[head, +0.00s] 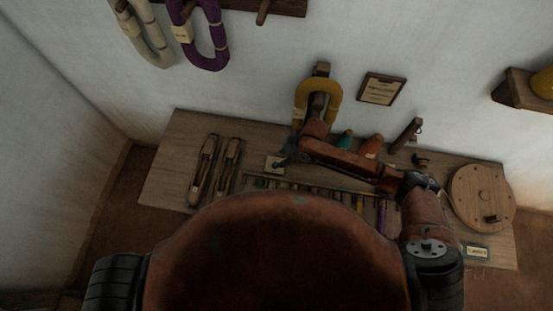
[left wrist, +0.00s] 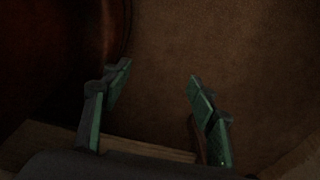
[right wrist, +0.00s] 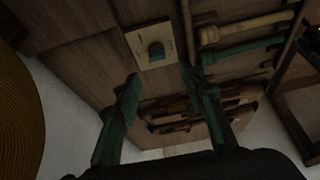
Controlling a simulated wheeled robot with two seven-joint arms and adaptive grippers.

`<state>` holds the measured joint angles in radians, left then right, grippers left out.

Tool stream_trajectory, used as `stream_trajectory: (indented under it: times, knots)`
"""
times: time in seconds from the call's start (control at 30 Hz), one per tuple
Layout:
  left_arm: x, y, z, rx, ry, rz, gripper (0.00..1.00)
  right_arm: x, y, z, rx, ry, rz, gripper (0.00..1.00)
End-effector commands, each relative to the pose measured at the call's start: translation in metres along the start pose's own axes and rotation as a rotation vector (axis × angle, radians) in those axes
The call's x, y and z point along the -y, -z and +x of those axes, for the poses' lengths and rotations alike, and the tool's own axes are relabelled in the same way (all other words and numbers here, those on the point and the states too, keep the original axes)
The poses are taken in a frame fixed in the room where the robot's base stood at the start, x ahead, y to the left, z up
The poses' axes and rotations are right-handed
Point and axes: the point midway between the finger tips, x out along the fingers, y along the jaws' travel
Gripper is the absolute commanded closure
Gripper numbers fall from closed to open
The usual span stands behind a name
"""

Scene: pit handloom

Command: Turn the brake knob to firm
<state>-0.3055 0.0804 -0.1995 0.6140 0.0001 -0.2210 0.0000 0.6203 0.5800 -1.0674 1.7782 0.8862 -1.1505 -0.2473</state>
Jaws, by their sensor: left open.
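A small cream plate (head: 274,167) lies on the wooden table, left of its middle. In the right wrist view the plate (right wrist: 143,60) bears a dark teal knob (right wrist: 156,50), seemingly the brake knob; its markings are too small to read. My right gripper (head: 286,156) is above the table beside the plate. In the right wrist view its two fingers (right wrist: 162,78) are apart with nothing between them, and the knob shows beyond their tips. My left gripper (left wrist: 160,72) is open and empty over brown floor; it is hidden in the head view.
On the table (head: 165,175), wooden shuttles (head: 203,170) lie left of the plate and a row of rods and coloured tools (head: 320,188) lies to its right. A yellow skein (head: 318,88) hangs behind. A round wooden disc (head: 480,195) is at the right end.

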Motion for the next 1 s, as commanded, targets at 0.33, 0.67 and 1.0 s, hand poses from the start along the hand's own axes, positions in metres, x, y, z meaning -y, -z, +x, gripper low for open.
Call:
stream_trajectory:
  times: [0.33, 0.67, 1.0]
  knots:
    - [0.000, 0.010, 0.010, -0.014, 0.000, 0.002, 0.46, 0.000, -0.006, 0.042, 0.002, 0.000, 0.008, 0.62]
    - [-0.001, 0.007, 0.015, -0.010, 0.000, 0.002, 0.46, -0.001, -0.005, 0.079, 0.001, -0.001, 0.005, 0.62]
    - [-0.001, 0.005, 0.015, -0.008, -0.001, 0.002, 0.46, -0.001, -0.004, 0.082, 0.000, -0.001, 0.003, 0.64]
